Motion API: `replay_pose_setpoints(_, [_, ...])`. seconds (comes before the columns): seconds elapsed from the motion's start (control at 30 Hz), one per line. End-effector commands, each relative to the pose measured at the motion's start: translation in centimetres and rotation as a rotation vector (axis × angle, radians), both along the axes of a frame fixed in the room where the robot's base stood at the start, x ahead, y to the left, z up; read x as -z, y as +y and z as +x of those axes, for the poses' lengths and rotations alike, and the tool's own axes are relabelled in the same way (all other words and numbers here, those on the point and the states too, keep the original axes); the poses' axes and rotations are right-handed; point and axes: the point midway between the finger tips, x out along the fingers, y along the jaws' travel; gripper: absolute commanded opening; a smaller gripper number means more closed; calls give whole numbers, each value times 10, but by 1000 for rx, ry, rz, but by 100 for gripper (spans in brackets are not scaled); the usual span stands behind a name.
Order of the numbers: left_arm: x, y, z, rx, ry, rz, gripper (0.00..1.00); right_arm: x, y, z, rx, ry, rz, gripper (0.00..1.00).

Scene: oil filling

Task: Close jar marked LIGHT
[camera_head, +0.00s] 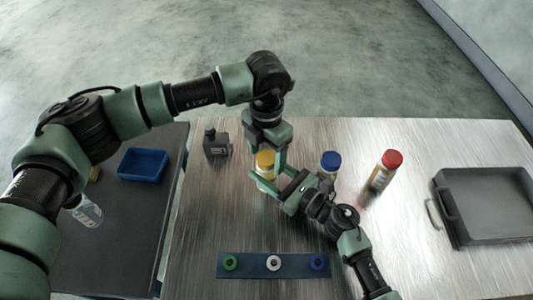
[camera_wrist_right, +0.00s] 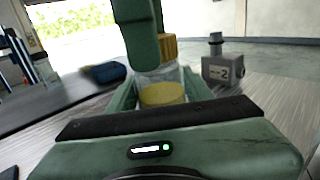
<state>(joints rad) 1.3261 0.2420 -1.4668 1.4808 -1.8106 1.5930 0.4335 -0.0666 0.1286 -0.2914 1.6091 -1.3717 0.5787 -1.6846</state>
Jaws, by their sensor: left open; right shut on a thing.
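A clear jar with a yellow cap (camera_head: 265,159) stands on the metal table in the head view. In the right wrist view the jar (camera_wrist_right: 160,80) holds something yellow, and its gold-yellow cap (camera_wrist_right: 168,47) is at its top. Whether the cap is seated or loose cannot be told, and no LIGHT marking is readable. My right gripper (camera_head: 285,186) is shut on the jar's body from the near right side. My left gripper (camera_head: 267,150) is open and points down at the cap from above. One left finger (camera_wrist_right: 137,35) partly hides the cap in the wrist view.
A grey tray (camera_head: 490,205) lies far right. A dark canister (camera_head: 216,146) stands left of the jar. A blue mat (camera_head: 247,272) with three rings is in front.

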Motion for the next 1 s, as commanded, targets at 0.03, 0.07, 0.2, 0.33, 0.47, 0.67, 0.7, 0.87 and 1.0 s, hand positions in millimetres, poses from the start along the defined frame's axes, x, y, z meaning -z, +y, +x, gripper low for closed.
replay_pose_setpoints(0.03, [-4,0,1,0,-1,-1,69,0,0,0,0,0,0,0])
replay_pose_setpoints(0.07, [-7,0,1,0,-2,-2,69,0,0,0,0,0,0,0])
replay_pose_setpoints(0.2, [-31,0,1,0,-5,-2,69,0,0,0,0,0,0,0])
replay_pose_setpoints(0.33, [-60,0,1,0,-5,-2,69,0,0,0,0,0,0,0])
replay_pose_setpoints(0.47, [-86,0,1,0,-5,-1,69,0,0,0,0,0,0,0])
replay_pose_setpoints(0.67, [-112,0,1,0,-2,-1,69,0,0,0,0,0,0,0])
replay_pose_setpoints(0.7, [-115,0,1,0,-1,-1,69,0,0,0,0,0,0,0])
replay_pose_setpoints(0.87, [-119,0,0,0,0,0,69,0,0,0,0,0,0,0])
replay_pose_setpoints(1.0, [-119,0,0,0,0,0,69,0,0,0,0,0,0,0])
